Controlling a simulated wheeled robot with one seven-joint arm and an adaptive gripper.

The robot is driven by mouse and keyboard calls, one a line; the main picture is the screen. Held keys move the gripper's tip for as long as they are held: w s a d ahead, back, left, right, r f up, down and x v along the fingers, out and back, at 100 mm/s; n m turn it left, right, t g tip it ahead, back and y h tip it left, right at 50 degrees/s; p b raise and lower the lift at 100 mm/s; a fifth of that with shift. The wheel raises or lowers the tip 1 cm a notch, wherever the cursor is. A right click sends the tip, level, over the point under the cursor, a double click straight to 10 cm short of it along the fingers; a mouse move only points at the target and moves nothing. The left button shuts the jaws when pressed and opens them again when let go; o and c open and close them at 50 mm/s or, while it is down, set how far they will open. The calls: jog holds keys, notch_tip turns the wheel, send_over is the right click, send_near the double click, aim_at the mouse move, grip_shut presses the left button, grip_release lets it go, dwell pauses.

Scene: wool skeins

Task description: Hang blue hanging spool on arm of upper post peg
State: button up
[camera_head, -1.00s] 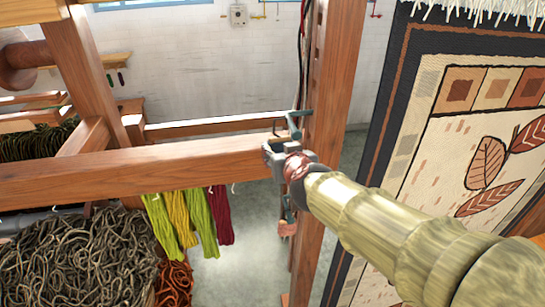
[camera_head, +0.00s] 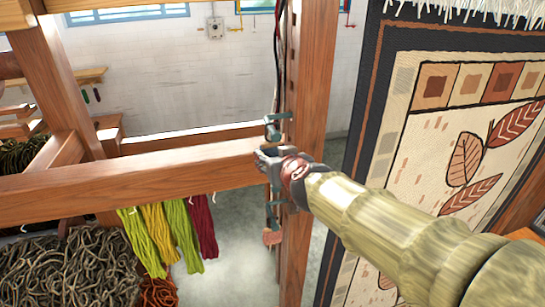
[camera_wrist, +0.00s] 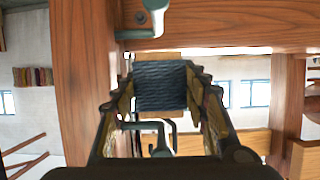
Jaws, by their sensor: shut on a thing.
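My gripper (camera_wrist: 160,105) is shut on the blue spool (camera_wrist: 160,85), whose dark blue winding fills the gap between the two fingers in the wrist view. Pale wooden ends show at the spool's edges. In the head view my gripper (camera_head: 268,162) is at the wooden post's left side, where it hides most of the spool. The upper post peg (camera_head: 276,128), teal, shows on the post just above my gripper. Bent teal rods (camera_wrist: 160,138) show just beyond the spool in the wrist view. I cannot tell whether spool and peg touch.
The wooden post (camera_head: 308,110) stands close on the right, and a beam (camera_head: 130,180) runs left at gripper height. Another teal fitting (camera_head: 273,206) sits lower on the post. Coloured skeins (camera_head: 160,238) hang under the beam. A patterned rug (camera_head: 450,150) hangs at right.

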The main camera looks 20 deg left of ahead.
jog(key=o, duration=1.2)
jog(key=shift+o, duration=0.2)
jog(key=shift+s, duration=0.1)
jog(key=s+d+r, duration=0.2)
jog(key=s+d, duration=0.6)
jog(key=s, duration=0.6)
jog(key=shift+d, duration=0.3)
